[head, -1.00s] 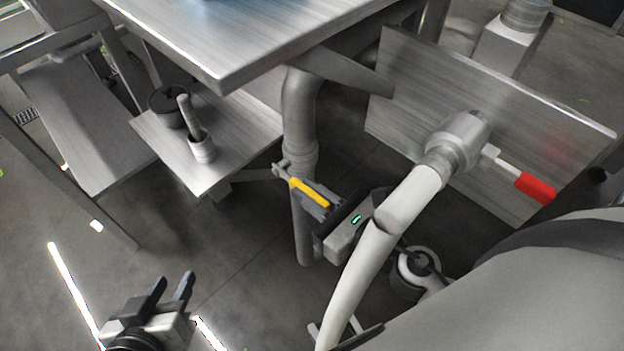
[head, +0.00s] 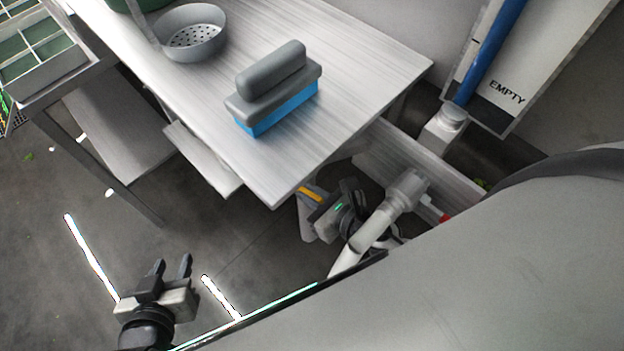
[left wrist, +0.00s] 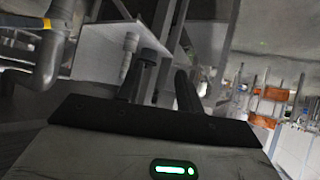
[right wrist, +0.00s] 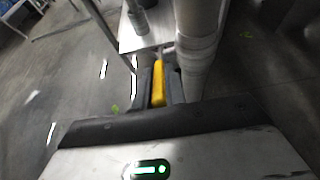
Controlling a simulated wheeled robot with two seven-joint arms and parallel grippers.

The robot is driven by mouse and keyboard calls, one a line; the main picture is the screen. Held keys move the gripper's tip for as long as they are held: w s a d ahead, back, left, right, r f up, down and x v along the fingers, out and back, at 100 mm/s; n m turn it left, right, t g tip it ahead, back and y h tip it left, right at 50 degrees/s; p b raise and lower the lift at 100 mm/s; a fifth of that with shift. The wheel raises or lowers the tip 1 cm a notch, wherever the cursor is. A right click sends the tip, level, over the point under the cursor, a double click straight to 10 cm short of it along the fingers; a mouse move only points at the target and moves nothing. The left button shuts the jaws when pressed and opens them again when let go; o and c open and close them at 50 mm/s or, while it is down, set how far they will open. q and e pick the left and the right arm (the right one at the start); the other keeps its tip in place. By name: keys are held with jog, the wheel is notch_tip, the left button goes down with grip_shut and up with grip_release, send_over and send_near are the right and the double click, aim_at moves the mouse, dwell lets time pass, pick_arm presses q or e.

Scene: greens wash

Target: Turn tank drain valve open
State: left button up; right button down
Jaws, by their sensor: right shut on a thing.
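The drain valve's yellow lever handle (head: 312,193) shows below the front corner of the steel table. My right gripper (head: 322,203) is shut on it. In the right wrist view the yellow handle (right wrist: 157,86) lies between the two fingers, beside the grey drain pipe (right wrist: 199,60). My left gripper (head: 171,267) is open and empty over the floor at lower left.
The steel table (head: 365,55) carries a blue-and-grey brush (head: 272,92) and a grey strainer bowl (head: 190,35). A gauge panel marked EMPTY (head: 507,92) with a blue column stands at upper right. A red handle (head: 445,217) is near my right arm.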

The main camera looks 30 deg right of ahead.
jog(key=r+p, duration=0.1)
jog(key=p, duration=0.1)
jog(key=shift+w+a+r+g+p, duration=0.1)
jog(key=shift+w+r+g+p, duration=0.1)
jog(key=shift+g+p, duration=0.15)
jog(key=shift+f+p, duration=0.15)
jog(key=shift+p, duration=0.45)
pick_arm(q)
jog(key=shift+s+a+r+g+y, duration=0.15)
jog(key=shift+a+r, duration=0.1)
jog(key=shift+r, duration=0.35)
jog(key=shift+s+a+r+g+y, duration=0.1)
jog(key=shift+a+r+g+y, duration=0.1)
jog(key=shift+r, duration=0.35)
pick_arm(e)
jog(key=shift+f, duration=0.1)
jog(key=c, duration=1.4)
grip_release()
jog(key=shift+f, duration=0.1)
jog(key=shift+c, duration=0.2)
pick_arm(q)
jog(key=shift+w, duration=0.1)
